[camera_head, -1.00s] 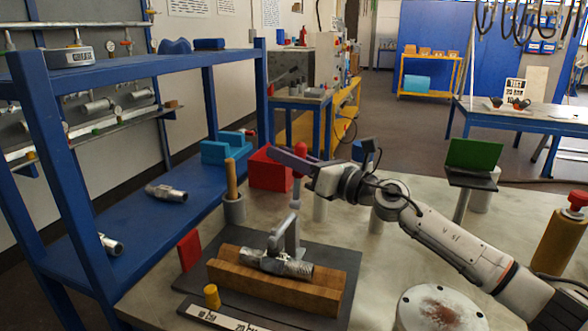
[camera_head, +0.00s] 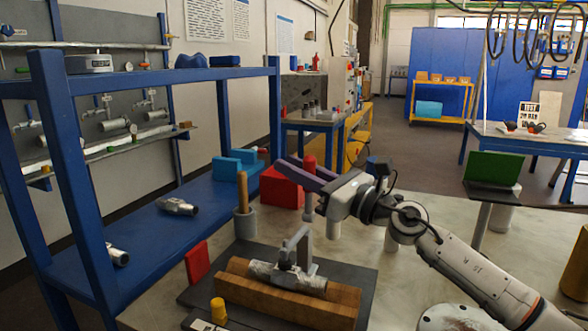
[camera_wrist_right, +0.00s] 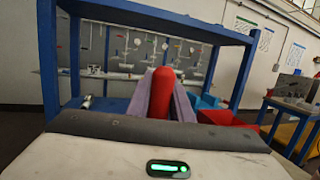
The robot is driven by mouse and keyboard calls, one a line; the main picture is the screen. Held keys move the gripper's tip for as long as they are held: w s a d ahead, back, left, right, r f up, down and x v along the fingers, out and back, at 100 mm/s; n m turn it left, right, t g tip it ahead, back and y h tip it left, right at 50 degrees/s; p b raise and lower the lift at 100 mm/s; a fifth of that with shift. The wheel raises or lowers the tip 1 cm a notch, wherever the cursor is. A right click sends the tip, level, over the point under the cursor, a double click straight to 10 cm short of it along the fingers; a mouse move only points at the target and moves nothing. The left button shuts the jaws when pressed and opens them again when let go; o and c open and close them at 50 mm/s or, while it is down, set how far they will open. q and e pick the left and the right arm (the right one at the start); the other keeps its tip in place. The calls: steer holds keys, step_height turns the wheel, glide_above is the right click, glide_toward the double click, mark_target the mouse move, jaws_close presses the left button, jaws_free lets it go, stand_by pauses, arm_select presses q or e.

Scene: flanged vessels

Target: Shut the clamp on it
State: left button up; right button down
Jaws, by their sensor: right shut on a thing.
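The metal clamp (camera_head: 305,250) stands on a dark plate behind a short silver pipe piece (camera_head: 290,279). The pipe piece lies on a wooden block (camera_head: 312,305). The clamp's arm slopes down to the left over the pipe piece; I cannot tell whether it presses on it. The clamp's red handle (camera_head: 310,163) points upright. My right gripper (camera_head: 306,174) is shut on this handle, with a purple finger on each side. The right wrist view shows the red handle (camera_wrist_right: 163,92) between the fingers. My left gripper is not in view.
A blue shelf rack (camera_head: 150,225) with metal fittings stands at the left. A grey cup with a wooden-handled tool (camera_head: 243,195), a yellow peg (camera_head: 218,310) and a red block (camera_head: 197,263) are near the clamp. A green panel (camera_head: 492,168) stands at the right.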

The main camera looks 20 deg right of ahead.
steer(key=c, duration=1.6)
jaws_free()
steer(key=shift+s+a, duration=0.1)
arm_select(q)
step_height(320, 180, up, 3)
steer(key=p, duration=0.5)
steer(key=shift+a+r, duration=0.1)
arm_select(e)
step_height(320, 180, up, 10)
steer(key=shift+f, duration=0.1)
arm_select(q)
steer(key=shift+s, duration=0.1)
